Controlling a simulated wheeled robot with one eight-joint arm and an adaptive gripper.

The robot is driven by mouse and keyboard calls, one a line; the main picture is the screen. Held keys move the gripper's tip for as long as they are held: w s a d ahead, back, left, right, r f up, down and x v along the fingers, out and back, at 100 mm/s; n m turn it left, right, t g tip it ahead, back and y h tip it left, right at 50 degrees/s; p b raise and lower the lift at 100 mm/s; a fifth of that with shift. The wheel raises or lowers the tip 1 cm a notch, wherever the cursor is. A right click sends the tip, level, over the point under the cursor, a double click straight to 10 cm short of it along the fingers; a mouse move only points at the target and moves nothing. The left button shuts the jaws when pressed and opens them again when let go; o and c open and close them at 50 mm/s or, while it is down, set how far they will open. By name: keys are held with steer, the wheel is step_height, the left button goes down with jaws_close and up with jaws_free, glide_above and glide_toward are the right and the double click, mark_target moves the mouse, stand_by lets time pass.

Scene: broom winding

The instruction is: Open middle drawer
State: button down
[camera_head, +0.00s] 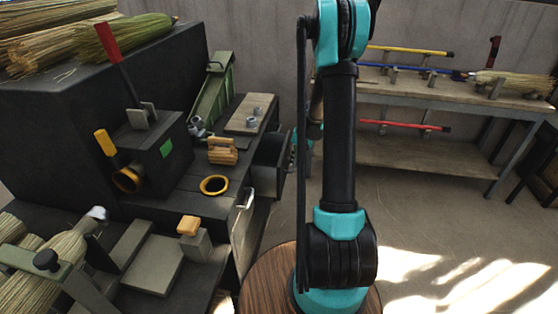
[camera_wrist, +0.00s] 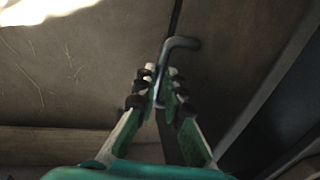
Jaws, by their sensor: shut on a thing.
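The dark workbench (camera_head: 180,200) stands left of my arm in the head view. A dark drawer (camera_head: 272,150) sticks out from its right side, pulled out at least partly. A pale handle (camera_head: 244,199) shows on the nearer part of the bench front. In the wrist view, my gripper (camera_wrist: 160,84) is shut on a grey bent bar handle (camera_wrist: 182,43), with a finger on either side of it. In the head view, my gripper is mostly hidden behind my arm, beside the pulled-out drawer's front. I cannot tell the drawer's level for certain.
A shelf table (camera_head: 440,155) with brooms and coloured sticks stands at the back right. The floor between is clear.

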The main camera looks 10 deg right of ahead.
steer(key=s+d, duration=0.3)
steer(key=d, duration=0.5)
steer(key=shift+s, duration=0.1)
steer(key=c, duration=1.6)
jaws_free()
steer(key=shift+a, duration=0.1)
steer(key=shift+r, duration=0.15)
step_height(320, 180, up, 12)
steer(key=d, duration=0.2)
steer(key=shift+s+f, duration=0.25)
steer(key=shift+s, duration=0.2)
steer(key=s+a+n+t+h, duration=0.1)
steer(key=s+a+n, duration=0.1)
steer(key=s+a, duration=0.6)
steer(key=s+a+n+t+h, duration=0.1)
steer(key=s+a+n+t, duration=0.1)
steer(key=s+a, duration=0.7)
steer(key=s, duration=0.7)
steer(key=shift+s+f, duration=0.2)
steer(key=shift+f, duration=0.2)
